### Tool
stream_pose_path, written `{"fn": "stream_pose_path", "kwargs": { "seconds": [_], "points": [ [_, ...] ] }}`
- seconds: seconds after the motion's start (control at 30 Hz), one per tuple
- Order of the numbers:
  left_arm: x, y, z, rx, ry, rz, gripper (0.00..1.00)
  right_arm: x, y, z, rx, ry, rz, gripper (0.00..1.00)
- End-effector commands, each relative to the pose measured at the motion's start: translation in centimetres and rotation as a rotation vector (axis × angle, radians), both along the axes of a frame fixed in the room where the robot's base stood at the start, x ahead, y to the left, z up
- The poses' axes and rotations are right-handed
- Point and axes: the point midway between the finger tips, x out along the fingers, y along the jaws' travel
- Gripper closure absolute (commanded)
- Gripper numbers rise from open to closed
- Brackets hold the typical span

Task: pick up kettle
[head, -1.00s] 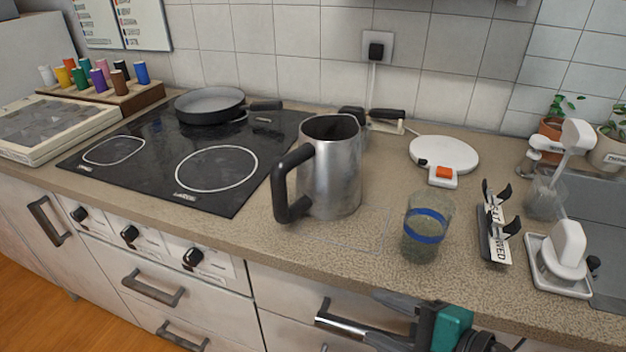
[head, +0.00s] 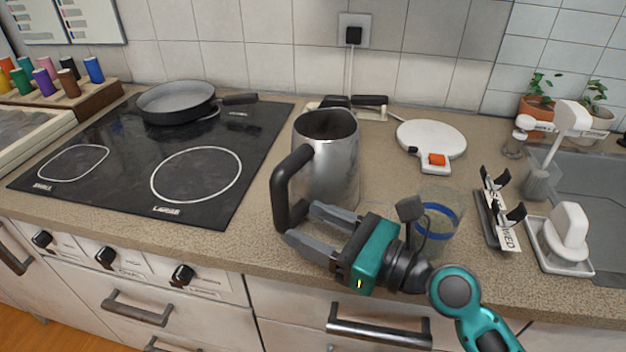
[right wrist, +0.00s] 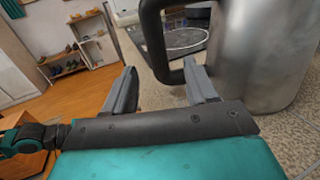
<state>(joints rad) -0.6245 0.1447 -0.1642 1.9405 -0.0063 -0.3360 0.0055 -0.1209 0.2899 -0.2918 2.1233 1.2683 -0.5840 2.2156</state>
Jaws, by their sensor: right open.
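The kettle (head: 336,165) is a metal jug with a black handle (head: 284,188). It stands upright on the counter, right of the cooktop, with its handle toward the left front. My right gripper (head: 299,222) is open and empty, its fingertips close to the lower end of the handle. In the right wrist view the kettle (right wrist: 262,55) fills the upper right, and the handle (right wrist: 152,35) shows just beyond the two fingers (right wrist: 164,82). The handle does not appear to be gripped. I cannot tell whether a finger touches it. My left gripper is not in view.
A glass with a blue band (head: 440,222) stands close to my right wrist, partly hidden. A white kettle base (head: 431,139) lies behind it. The cooktop (head: 120,165) carries a frying pan (head: 176,102). A black rack (head: 497,213) stands at the right.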

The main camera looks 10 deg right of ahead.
Motion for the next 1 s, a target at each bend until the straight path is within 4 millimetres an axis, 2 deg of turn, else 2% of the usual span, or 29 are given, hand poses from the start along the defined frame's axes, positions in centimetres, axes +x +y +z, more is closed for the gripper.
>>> {"fn": "stream_pose_path", "kwargs": {
  "seconds": [0.1,0.33,0.6,0.9,1.0],
  "points": [
    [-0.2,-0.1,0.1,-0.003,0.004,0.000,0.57,1.2,1.4,0.1,0.000,-0.001,0.000,0.43],
    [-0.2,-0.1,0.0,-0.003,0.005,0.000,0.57,2.1,2.8,0.0,-0.001,-0.002,0.001,0.43],
    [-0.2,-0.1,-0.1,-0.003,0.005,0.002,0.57,4.3,5.9,-0.1,-0.003,-0.002,0.001,0.43],
    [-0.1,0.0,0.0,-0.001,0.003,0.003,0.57,4.7,6.3,-0.1,-0.003,-0.001,0.000,0.43],
    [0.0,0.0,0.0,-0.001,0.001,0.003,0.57,4.7,6.3,-0.1,-0.003,-0.001,0.000,0.52]
  ]
}}
